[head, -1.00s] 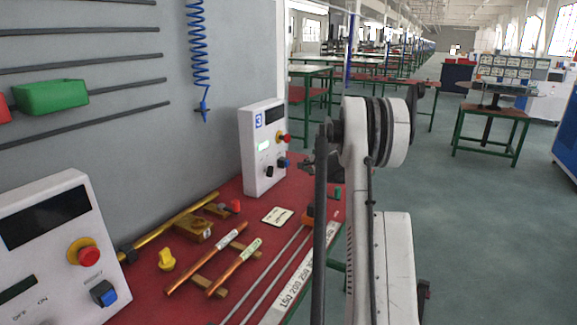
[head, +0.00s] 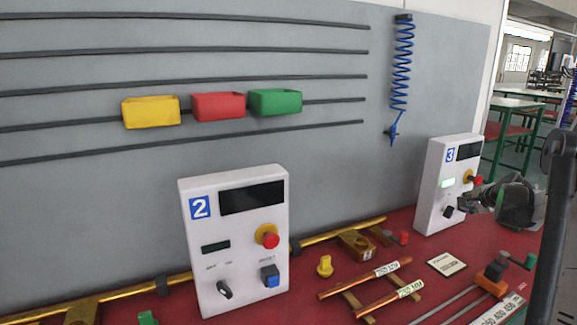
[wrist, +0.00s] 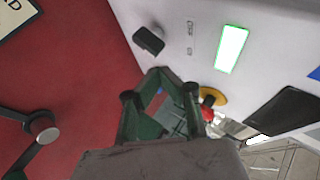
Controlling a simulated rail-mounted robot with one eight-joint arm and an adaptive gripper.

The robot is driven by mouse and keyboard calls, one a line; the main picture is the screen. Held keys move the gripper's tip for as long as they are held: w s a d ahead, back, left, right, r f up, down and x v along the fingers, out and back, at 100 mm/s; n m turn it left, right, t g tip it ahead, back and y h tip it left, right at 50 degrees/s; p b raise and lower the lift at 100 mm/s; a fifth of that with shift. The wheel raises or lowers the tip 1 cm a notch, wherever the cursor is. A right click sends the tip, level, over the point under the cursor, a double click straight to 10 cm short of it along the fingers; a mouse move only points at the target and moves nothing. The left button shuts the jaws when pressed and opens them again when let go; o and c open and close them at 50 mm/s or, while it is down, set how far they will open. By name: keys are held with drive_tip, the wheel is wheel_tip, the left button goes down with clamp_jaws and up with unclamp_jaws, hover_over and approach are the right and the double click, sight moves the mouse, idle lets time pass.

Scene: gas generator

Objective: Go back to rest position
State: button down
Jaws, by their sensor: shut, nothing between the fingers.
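My gripper (head: 474,203) shows at the right of the head view, in front of the lower part of the white box marked 3 (head: 436,190). In the wrist view my gripper (wrist: 160,88) is shut and empty, its dark green finger links in front of the white box. That box has a lit green display (wrist: 232,48), a black knob (wrist: 148,40) and a red button on a yellow ring (wrist: 207,98), partly hidden by a finger. Whether the fingertips touch the box I cannot tell.
A white box marked 2 (head: 236,225) stands on the red table (head: 405,232). Copper pieces (head: 365,279), a yellow knob (head: 325,266) and a brass bar (head: 345,230) lie there. Yellow, red and green bins (head: 275,102) hang on the grey panel. A blue coiled hose (head: 400,75) hangs beside them.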

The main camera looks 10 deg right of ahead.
drive_tip(key=s+a+r+n+g+y, duration=0.1)
drive_tip(key=s+a+r+n, duration=0.2)
drive_tip(key=a, duration=0.8)
drive_tip(key=s+a+r+n, duration=0.2)
drive_tip(key=s+a+r, duration=0.15)
drive_tip(key=a, duration=0.85)
drive_tip(key=s+a+r+n+g+y, duration=0.1)
drive_tip(key=s+a+r+n, duration=0.2)
drive_tip(key=a, duration=0.8)
drive_tip(key=s+a+f+n, duration=0.2)
drive_tip(key=s+a, duration=0.4)
drive_tip(key=s, duration=0.3)
drive_tip(key=s+a+f+n+g, duration=0.1)
drive_tip(key=s+a+f+n, duration=0.2)
drive_tip(key=s+a, duration=0.4)
drive_tip(key=s+a+f+n, duration=0.2)
drive_tip(key=s+a+n, duration=0.2)
drive_tip(key=s, duration=0.6)
drive_tip(key=a, duration=0.2)
drive_tip(key=shift+s+a+f+y, duration=0.25)
drive_tip(key=shift+s+a+y, duration=0.05)
drive_tip(key=shift+a, duration=0.05)
